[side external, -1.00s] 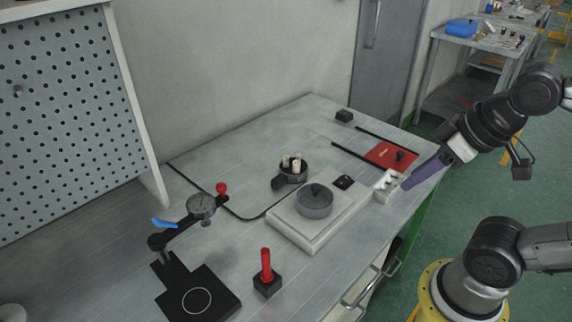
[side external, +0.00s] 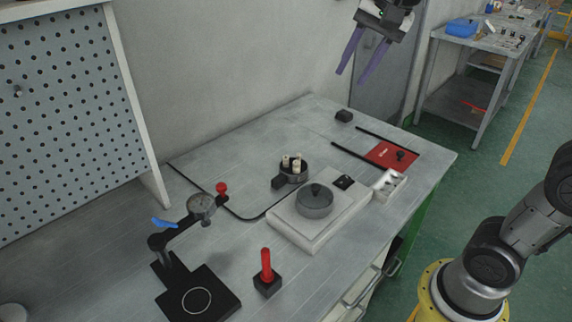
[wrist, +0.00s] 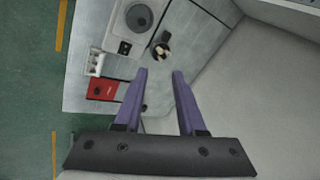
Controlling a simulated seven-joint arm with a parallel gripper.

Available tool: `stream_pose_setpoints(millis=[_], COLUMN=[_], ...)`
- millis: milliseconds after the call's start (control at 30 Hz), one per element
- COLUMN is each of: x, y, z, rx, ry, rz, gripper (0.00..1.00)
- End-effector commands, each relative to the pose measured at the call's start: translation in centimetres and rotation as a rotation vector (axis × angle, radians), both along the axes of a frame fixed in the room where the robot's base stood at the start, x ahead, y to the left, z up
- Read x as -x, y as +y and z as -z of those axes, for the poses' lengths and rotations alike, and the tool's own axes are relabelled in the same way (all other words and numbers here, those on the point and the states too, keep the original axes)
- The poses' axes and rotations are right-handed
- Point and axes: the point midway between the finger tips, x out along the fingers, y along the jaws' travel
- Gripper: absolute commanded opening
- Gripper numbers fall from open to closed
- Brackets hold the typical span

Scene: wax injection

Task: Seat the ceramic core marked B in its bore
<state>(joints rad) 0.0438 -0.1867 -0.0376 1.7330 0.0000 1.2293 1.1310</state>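Pale upright cores (side external: 290,162) stand in a small dark round holder (side external: 294,178) in the middle of the bench. No letter B is readable on any of them. The wrist view also shows the pale cores (wrist: 161,52), above the gap between my fingers. My gripper (side external: 352,76) is open and empty, high above the far end of the bench, with its purple fingers pointing down. The wrist view shows the two fingers (wrist: 162,74) apart with nothing between them. A small white block (side external: 390,186) with dark spots stands near the bench's right edge; whether these are bores is unclear.
A white machine with a round grey pot (side external: 314,201) stands beside the holder. A red mat (side external: 392,155), a small black block (side external: 344,116), a dial gauge stand (side external: 201,207) and a red-handled tool (side external: 266,265) are on the bench.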

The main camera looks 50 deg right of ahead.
Motion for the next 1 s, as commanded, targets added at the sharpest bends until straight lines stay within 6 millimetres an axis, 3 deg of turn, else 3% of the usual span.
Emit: stream_pose_setpoints(millis=[33,267,467,600,800,1000], x=[-2.2,-10.7,-17.5,-21.5,-24.7,-24.8], y=[-0.3,-2.0,-3.8,-5.2,-6.8,-7.5], z=[0.0,1.6,5.9,10.5,17.5,21.8], rx=[-0.022,-0.102,-0.139,-0.146,-0.138,-0.131], ry=[0.021,0.098,0.173,0.232,0.315,0.383], rz=[0.057,0.295,0.452,0.516,0.542,0.556], gripper=[0.39,0.39,0.39,0.39,0.39,0.39])
